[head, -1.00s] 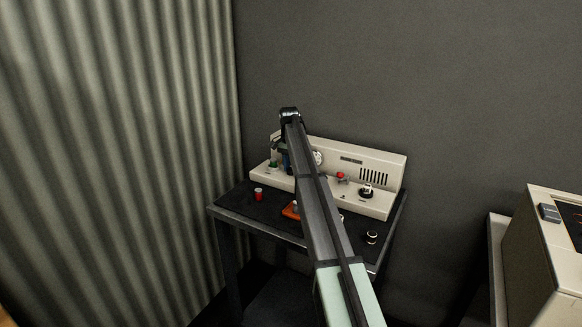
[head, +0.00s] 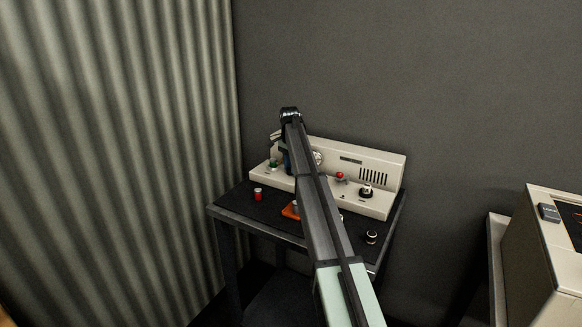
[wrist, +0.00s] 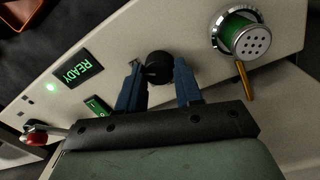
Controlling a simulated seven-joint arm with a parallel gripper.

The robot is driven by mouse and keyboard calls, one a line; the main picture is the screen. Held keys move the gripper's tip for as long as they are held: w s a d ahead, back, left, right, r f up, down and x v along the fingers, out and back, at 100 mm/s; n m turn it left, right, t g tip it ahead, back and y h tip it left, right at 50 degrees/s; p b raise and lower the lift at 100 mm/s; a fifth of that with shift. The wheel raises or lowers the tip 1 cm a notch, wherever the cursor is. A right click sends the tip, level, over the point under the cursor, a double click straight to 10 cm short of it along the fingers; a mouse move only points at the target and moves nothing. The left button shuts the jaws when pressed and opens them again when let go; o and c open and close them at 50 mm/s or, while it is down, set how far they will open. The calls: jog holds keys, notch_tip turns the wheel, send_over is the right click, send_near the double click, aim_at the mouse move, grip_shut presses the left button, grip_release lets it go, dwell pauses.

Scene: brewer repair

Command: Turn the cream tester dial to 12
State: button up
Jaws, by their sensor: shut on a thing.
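The cream tester (head: 375,160) stands on the dark table in the head view, with its sloped front facing me. In the wrist view its cream panel (wrist: 207,20) runs across the picture. A black round dial (wrist: 158,67) sits on that panel. My gripper (wrist: 158,72) has its two blue fingers on opposite sides of the dial and is shut on it. No number or pointer on the dial can be read. In the head view my arm hides the middle of the tester, and the gripped dial cannot be made out.
Beside the dial are a lit READY display (wrist: 77,70), a green part with a perforated cap (wrist: 245,40), and a red-knobbed lever (wrist: 35,135). A red can (head: 258,194), an orange tray (head: 289,211) and a dark round part (head: 371,237) lie on the table (head: 235,209).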

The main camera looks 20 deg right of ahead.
jog(key=o, duration=1)
jog(key=shift+r, duration=0.1)
jog(key=r, duration=1.3)
jog(key=shift+w+a+r, duration=0.1)
jog(key=shift+w+r, duration=0.2)
jog(key=shift+r, duration=0.05)
